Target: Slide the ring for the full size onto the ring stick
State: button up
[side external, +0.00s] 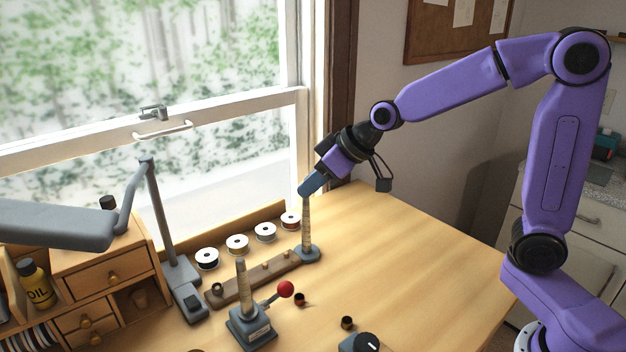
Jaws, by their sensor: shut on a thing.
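My gripper (309,188) is at the top of a tan, tapered ring stick (307,228) that stands upright on a round grey base. Its blue fingers are shut and tilted down to the left. What they hold, taken to be a ring, is hidden by them. I cannot tell whether it is around the stick's tip or just above it. A wooden peg board (240,286) lies left of the stick, with a small dark ring (217,289) at its near end.
A second tapered stick (241,290) stands on a grey device with a red-knobbed lever (285,289). Several spools (237,245) line the window side. A lamp (155,210) and wooden drawers (105,275) stand left. The table's right side (420,255) is clear.

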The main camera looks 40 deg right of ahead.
jog(key=shift+f, duration=1.35)
jog(key=o, duration=1)
jog(key=v, duration=1.7)
jog(key=shift+d+r, duration=0.15)
jog(key=shift+d, duration=0.05)
jog(key=shift+s, duration=0.1)
jog(key=s+f+n+g+h, duration=0.1)
jog(key=s+f+n+g, duration=0.2)
jog(key=s+f, duration=0.5)
jog(key=s+d+f+n+g+h, duration=0.1)
jog(key=s+f+n+g+h, duration=0.1)
jog(key=s+f, duration=0.7)
jog(key=s+n+g, duration=0.1)
jog(key=s+g, duration=0.1)
jog(key=s, duration=0.3)
jog(key=shift+s+n+h, duration=0.2)
jog(key=shift+n+h, duration=0.1)
